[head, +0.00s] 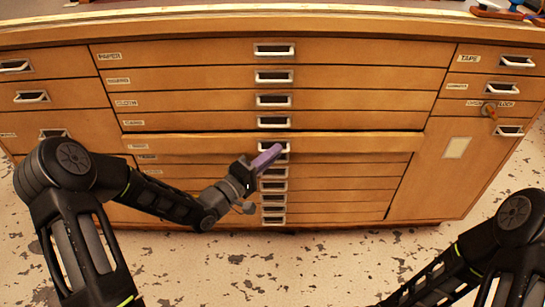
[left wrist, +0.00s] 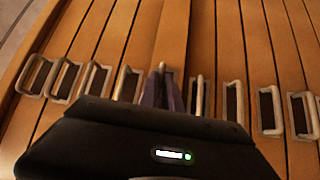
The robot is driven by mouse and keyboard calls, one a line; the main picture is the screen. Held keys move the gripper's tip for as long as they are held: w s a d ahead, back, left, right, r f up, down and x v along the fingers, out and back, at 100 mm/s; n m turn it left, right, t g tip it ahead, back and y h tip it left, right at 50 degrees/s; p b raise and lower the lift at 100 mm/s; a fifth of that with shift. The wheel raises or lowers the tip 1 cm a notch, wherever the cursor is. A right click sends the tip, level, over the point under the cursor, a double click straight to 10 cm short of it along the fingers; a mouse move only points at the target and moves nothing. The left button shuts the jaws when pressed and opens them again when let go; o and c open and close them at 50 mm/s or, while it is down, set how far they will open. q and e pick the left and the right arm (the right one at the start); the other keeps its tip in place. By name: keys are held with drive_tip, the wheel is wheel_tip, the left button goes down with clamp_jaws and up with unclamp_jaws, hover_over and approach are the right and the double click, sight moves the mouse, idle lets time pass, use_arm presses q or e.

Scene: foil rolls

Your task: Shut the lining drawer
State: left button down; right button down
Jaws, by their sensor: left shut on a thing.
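One wide wooden drawer (head: 355,144) in the middle stack stands out a little from the cabinet front; its label is too small to read, so I cannot confirm it is the lining drawer. My left gripper (head: 276,150) is shut on this drawer's handle (head: 287,147). In the left wrist view, the purple fingers of the left gripper (left wrist: 163,90) close around the handle, and the drawer (left wrist: 171,35) shows as a raised band between its neighbours. My right arm shows at the lower right of the head view, but its gripper is out of frame.
The other drawers look flush, including the paper drawer (head: 190,53) and tape drawer (head: 500,57). The worktop (head: 300,22) runs above. The speckled floor (head: 300,265) in front is clear apart from my arms.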

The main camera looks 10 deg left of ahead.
use_arm(q)
drive_tip(key=w, duration=0.2)
drive_tip(key=shift+w+a, duration=0.3)
drive_tip(key=shift+a, duration=0.1)
drive_tip(key=c, duration=1.5)
unclamp_jaws()
drive_tip(key=shift+w, duration=0.1)
drive_tip(key=shift+c, duration=0.2)
drive_tip(key=p+v, duration=0.1)
drive_tip(key=v, duration=0.6)
drive_tip(key=shift+s+a+p, duration=0.15)
drive_tip(key=shift+s+p, duration=0.2)
drive_tip(key=shift+f, duration=0.1)
